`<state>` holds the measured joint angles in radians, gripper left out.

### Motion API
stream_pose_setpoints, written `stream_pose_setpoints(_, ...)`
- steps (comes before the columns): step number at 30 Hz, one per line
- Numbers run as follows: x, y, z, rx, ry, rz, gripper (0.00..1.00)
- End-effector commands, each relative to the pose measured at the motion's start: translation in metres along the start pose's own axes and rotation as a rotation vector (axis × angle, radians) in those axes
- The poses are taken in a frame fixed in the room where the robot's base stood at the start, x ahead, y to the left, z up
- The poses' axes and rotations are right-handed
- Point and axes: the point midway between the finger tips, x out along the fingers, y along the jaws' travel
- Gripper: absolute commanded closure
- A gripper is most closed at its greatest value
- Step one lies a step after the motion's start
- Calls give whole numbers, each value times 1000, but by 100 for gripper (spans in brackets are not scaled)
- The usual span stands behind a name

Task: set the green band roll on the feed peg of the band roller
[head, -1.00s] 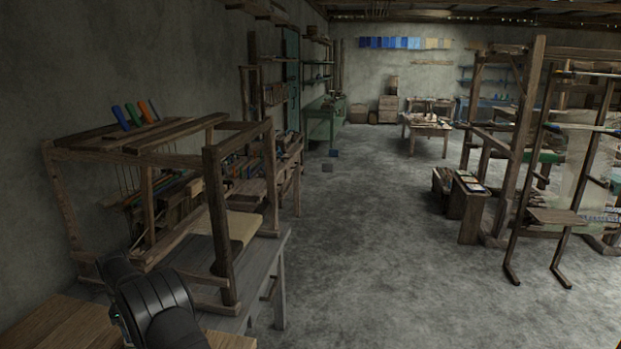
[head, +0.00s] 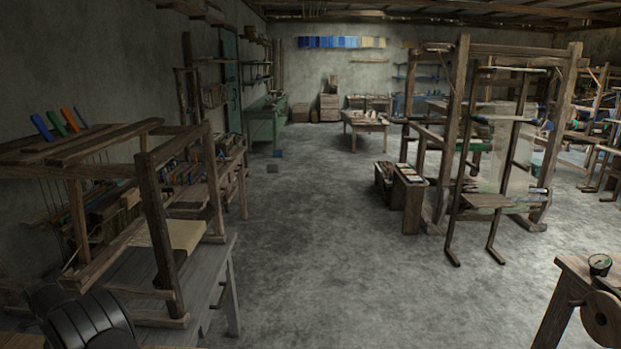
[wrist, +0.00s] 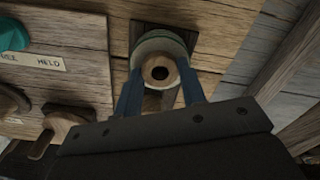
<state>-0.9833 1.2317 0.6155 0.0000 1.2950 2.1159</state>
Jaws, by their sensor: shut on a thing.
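In the wrist view, a pale grey-green roll (wrist: 151,45) with a wooden core and a dark centre hole sits between the two blue fingers of my gripper (wrist: 161,78). The gripper is shut on this roll, which I take to be the green band roll. A dark square plate lies behind the roll, on or against wooden boards; I cannot tell whether the roll touches it. In the head view, my gripper and the roll are out of sight. A wooden stand with a round wooden disc (head: 604,318) and a small dial (head: 599,264) shows at lower right; I cannot tell if it is the band roller.
In the head view, a small loom (head: 160,220) stands on a grey table at left. Open floor (head: 340,270) lies in the middle.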

Motion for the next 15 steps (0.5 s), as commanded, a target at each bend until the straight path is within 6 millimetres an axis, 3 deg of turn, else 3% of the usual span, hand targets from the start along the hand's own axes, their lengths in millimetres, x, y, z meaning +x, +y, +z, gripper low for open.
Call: stream_pose_setpoints(15,-41,0,0,0,-1,-2,77)
